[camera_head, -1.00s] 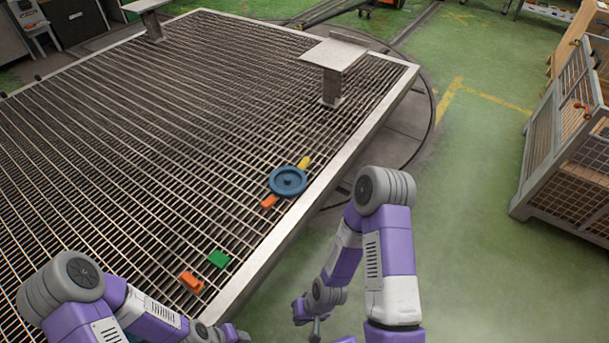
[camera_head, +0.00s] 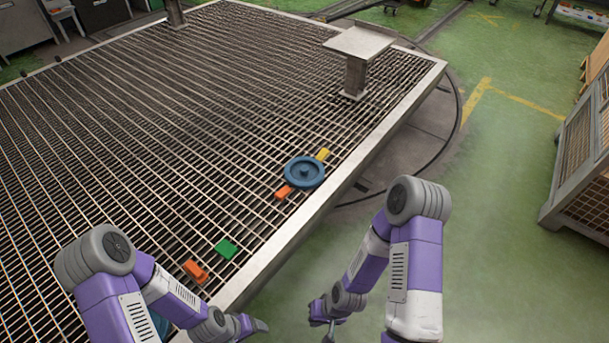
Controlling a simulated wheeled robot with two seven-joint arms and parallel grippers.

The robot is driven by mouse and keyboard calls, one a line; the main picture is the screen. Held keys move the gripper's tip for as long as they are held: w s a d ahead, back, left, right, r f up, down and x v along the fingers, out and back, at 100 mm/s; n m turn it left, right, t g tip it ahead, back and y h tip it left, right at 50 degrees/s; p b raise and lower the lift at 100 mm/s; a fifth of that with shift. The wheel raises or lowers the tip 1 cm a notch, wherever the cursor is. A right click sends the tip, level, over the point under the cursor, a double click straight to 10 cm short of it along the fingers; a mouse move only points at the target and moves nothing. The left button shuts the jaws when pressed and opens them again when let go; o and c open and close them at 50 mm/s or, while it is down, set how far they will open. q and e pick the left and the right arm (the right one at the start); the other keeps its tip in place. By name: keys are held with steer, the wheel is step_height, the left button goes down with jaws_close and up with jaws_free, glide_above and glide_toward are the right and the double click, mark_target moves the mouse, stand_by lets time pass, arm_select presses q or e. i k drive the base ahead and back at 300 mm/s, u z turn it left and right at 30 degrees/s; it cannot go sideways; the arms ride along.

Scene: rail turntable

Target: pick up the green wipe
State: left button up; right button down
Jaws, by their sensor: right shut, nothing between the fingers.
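The green wipe (camera_head: 226,249) lies flat on the metal grating, near its right front edge. An orange piece (camera_head: 195,271) lies just to its lower left, apart from it. My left gripper (camera_head: 262,326) is at the bottom of the view, below the wipe and apart from it; its fingers are too small and angled to tell their opening. My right gripper (camera_head: 330,331) is shut and empty at the bottom edge, over the green floor and off the grating. It is well to the lower right of the wipe.
The grating table (camera_head: 262,255) fills the left and middle. A blue round disc (camera_head: 305,172) lies on it between a yellow piece (camera_head: 323,154) and another orange piece (camera_head: 284,193). A metal post with a flat top (camera_head: 358,50) stands farther back. A mesh crate (camera_head: 585,150) stands at right.

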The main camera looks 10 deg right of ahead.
mark_target(227, 250)
steer(key=k, duration=0.6)
steer(key=z, duration=0.7)
steer(key=i, duration=1.25)
steer(key=u, duration=0.7)
steer(key=i, duration=0.3)
steer(key=u, duration=0.3)
